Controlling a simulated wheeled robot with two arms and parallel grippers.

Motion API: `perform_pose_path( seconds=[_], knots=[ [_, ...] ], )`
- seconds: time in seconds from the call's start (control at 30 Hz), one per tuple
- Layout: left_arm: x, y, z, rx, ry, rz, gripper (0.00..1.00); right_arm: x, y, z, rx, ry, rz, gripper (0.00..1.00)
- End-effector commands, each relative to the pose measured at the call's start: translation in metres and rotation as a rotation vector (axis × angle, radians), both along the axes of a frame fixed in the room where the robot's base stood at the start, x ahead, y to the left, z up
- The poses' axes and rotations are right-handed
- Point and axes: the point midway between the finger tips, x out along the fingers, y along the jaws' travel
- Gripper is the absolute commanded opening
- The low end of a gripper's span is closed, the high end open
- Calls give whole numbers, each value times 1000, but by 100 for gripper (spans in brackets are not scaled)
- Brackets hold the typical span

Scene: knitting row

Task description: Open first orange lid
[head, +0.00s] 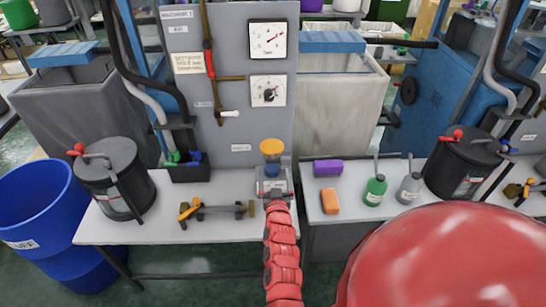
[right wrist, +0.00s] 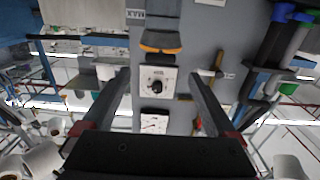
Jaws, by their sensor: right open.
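In the right wrist view, which appears upside down, the orange lid (right wrist: 162,49) shows as a band near the top middle. My right gripper (head: 272,184) is in front of and just below the lid in the head view. In the right wrist view its two fingers (right wrist: 158,78) are spread wide with nothing between them, and the lid lies beyond the tips. My left gripper is not in view.
The grey panel (head: 240,60) with two dials rises behind the lid. A dark pot (head: 113,178) stands left on the white bench (head: 150,232). A purple block (head: 327,167), an orange block (head: 330,201) and a green bottle (head: 375,190) stand right. A blue barrel (head: 45,215) is far left.

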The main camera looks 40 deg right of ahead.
Motion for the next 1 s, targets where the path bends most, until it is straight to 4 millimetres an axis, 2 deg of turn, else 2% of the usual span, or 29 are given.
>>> perform_pose_path(
  seconds=[0.03,0.2,0.4,0.63,0.97,1.0],
  knots=[
    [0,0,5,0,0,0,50,9,-6,5,-1,-2,0,92],
    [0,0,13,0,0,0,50,33,-21,4,-1,-2,0,92],
    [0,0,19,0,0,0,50,55,-33,3,-1,-2,0,92],
    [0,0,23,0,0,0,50,66,-40,1,-1,0,1,92],
    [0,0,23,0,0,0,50,68,-41,1,-1,-2,0,92],
    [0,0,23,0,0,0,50,67,-41,1,-1,-2,0,85]
  ],
)
